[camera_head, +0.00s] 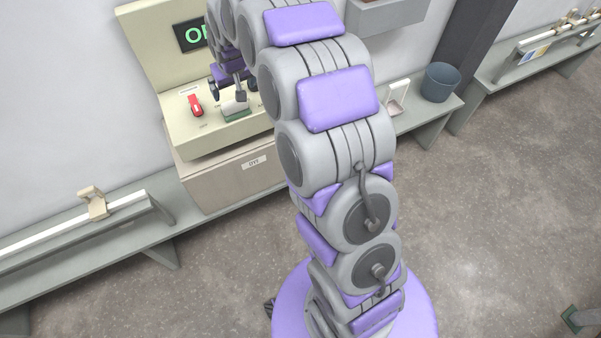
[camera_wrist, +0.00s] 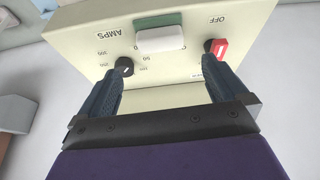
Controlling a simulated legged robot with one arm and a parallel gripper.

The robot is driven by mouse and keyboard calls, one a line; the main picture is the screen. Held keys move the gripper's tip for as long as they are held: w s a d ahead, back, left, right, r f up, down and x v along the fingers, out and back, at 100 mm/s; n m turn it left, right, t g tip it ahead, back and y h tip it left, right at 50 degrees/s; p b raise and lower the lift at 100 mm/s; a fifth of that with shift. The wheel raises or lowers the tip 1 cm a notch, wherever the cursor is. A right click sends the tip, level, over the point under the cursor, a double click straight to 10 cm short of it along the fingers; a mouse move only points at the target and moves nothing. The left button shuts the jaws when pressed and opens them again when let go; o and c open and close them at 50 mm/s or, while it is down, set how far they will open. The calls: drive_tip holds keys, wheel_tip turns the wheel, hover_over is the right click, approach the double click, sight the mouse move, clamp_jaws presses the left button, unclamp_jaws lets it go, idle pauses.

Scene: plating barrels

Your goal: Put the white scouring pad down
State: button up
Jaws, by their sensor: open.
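The white scouring pad (camera_head: 235,106) has a green layer on one side and lies on the sloped face of the beige control cabinet (camera_head: 178,133). In the wrist view the pad (camera_wrist: 160,40) sits just beyond the fingertips, between a black knob and a red switch. My gripper (camera_wrist: 168,68) is open, with nothing between its fingers. In the head view my gripper (camera_head: 229,92) is over the panel, close to the pad; the arm hides the panel's right part.
A red switch (camera_head: 195,104) is left of the pad in the head view. A black knob (camera_wrist: 124,66) is near one fingertip in the wrist view. A display (camera_head: 192,36) stands behind. A blue-grey bucket (camera_head: 440,82) is on the right bench. The floor (camera_head: 490,200) is largely clear.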

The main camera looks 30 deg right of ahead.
drive_tip(key=s+r+g, duration=0.2)
drive_tip(key=s, duration=1.4)
drive_tip(key=s+r+g, duration=0.2)
drive_tip(key=s, duration=1.3)
drive_tip(key=s+r+g, duration=0.2)
drive_tip(key=s+r, duration=0.1)
drive_tip(key=s, duration=1.3)
drive_tip(key=shift+s+m, duration=0.3)
drive_tip(key=shift+a+f, duration=0.1)
drive_tip(key=shift+f+b, duration=0.9)
drive_tip(key=shift+b, duration=0.05)
